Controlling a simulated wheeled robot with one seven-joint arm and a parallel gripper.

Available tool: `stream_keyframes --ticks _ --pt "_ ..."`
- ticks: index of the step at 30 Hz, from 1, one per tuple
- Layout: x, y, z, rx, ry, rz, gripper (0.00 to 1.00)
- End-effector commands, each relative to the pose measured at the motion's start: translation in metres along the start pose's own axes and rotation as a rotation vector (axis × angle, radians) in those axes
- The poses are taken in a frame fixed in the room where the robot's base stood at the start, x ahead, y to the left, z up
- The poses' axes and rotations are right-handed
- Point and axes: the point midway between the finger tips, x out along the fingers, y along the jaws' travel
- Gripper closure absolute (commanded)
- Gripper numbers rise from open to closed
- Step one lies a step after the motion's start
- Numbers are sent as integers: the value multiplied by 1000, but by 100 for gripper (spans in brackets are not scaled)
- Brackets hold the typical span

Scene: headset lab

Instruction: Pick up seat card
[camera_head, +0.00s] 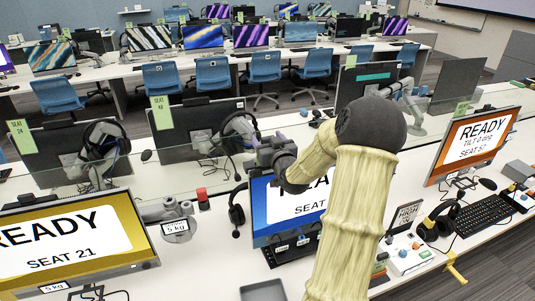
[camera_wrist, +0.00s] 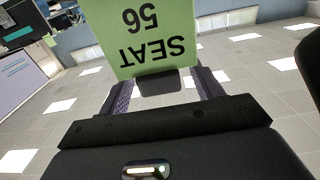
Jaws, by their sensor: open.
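A green seat card (camera_wrist: 152,38) reading SEAT 56 shows upside down at the top middle of the wrist view. My gripper (camera_wrist: 163,84) is open, its two purple-grey fingers spread towards the left and right of the card's lower part. A dark block sits just below the card between the fingers; whether any finger touches the card I cannot tell. In the head view my gripper (camera_head: 270,150) is above the blue SEAT screen (camera_head: 290,208), partly hidden by my arm. I cannot make out the SEAT 56 card there.
Other green cards stand on monitors, such as SEAT 24 (camera_head: 21,136) and SEAT 48 (camera_head: 161,113). Headsets hang beside them (camera_head: 105,140). A yellow READY screen (camera_head: 75,240) stands front left, an orange one (camera_head: 473,142) right. A clear divider crosses the desk.

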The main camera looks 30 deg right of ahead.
Motion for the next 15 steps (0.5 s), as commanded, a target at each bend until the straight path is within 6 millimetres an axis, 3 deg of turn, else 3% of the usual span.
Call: stream_keyframes --ticks 11,15 --pt "0 0 0 0 0 0 35" --pt "0 0 0 0 0 0 60"
